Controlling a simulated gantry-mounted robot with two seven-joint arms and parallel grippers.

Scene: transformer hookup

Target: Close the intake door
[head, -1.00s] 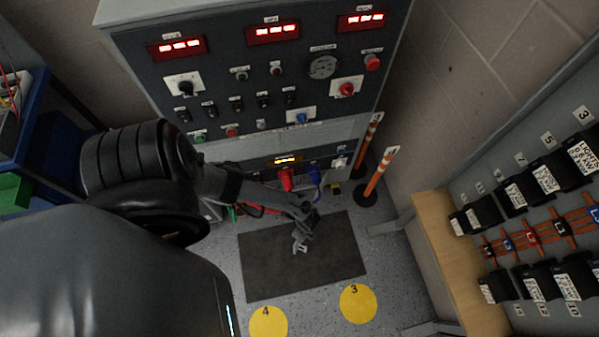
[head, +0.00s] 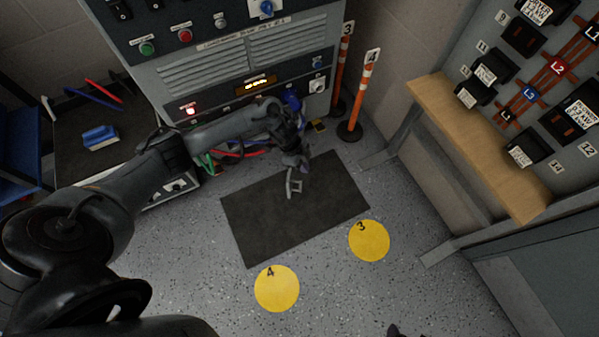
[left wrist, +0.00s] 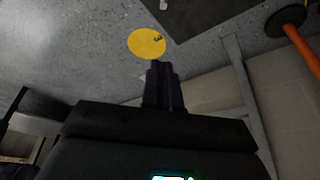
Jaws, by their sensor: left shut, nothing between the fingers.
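I cannot make out an intake door for certain in either view. The grey test cabinet (head: 165,73), with louvred vents, knobs and a lit display, stands at the top of the head view. My left gripper (head: 294,186) is shut and empty, above the dark floor mat (head: 265,225) in front of the cabinet. In the left wrist view its shut fingers (left wrist: 163,72) point toward a yellow floor disc (left wrist: 146,44), with nothing held. A small dark tip at the bottom edge of the head view may be my right gripper (head: 395,330); its jaws cannot be read.
Two orange posts (head: 363,95) stand right of the cabinet. Coloured cables (head: 228,156) lie at its base behind my left arm. A wooden ledge (head: 480,145) and breaker panel (head: 545,75) are at right. Yellow discs 3 (head: 369,241) and 4 (head: 277,288) mark open floor.

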